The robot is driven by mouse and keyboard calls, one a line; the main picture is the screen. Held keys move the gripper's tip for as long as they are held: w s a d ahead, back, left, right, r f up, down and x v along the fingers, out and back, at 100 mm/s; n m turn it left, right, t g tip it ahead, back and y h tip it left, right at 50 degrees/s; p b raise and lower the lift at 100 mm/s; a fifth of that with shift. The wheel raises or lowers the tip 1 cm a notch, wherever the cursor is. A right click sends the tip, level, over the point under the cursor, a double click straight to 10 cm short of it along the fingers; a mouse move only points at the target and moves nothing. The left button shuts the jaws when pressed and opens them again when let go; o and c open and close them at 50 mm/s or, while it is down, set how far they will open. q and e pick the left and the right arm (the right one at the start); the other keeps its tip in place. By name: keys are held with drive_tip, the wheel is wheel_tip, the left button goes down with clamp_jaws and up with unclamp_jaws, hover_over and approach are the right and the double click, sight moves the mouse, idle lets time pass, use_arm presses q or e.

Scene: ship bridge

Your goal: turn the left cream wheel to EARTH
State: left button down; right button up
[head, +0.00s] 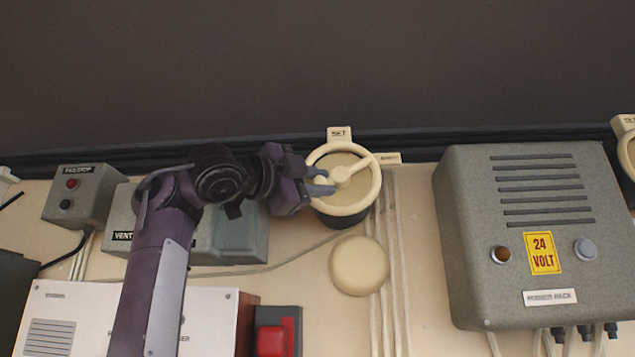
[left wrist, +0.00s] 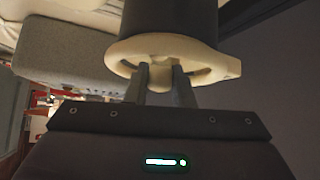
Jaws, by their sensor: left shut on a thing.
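The left cream wheel (head: 368,196) is on the wall in the middle of the head view, on a dark round base. It has a rim, a hub and spokes, and one spoke points up and right. A SET label (head: 339,133) stands above it, and a second small label (head: 390,158), too small to read surely, is at its upper right. My left gripper (head: 322,182) reaches in from the left and is shut on the wheel at its left side. In the left wrist view the fingers (left wrist: 160,84) close on a part of the wheel (left wrist: 122,51) near its middle. My right gripper is not in view.
A grey 24 VOLT box (head: 480,235) stands out from the wall at the right. A round cream cover (head: 359,265) sits just below the wheel. Grey boxes (head: 88,190) are at the left, and a red switch (head: 271,341) is low. Another cream wheel (head: 627,150) is cut off at the right edge.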

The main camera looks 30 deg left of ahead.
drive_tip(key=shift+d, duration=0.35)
use_arm(q)
drive_tip(key=c, duration=1.3)
unclamp_jaws()
drive_tip(key=shift+w, duration=0.15)
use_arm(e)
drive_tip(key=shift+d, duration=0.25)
use_arm(q)
drive_tip(key=shift+o, duration=0.2)
drive_tip(key=b+v, duration=0.4)
drive_tip(key=v, duration=0.4)
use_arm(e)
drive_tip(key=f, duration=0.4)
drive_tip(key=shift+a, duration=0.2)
use_arm(q)
drive_tip(key=shift+w, duration=0.15)
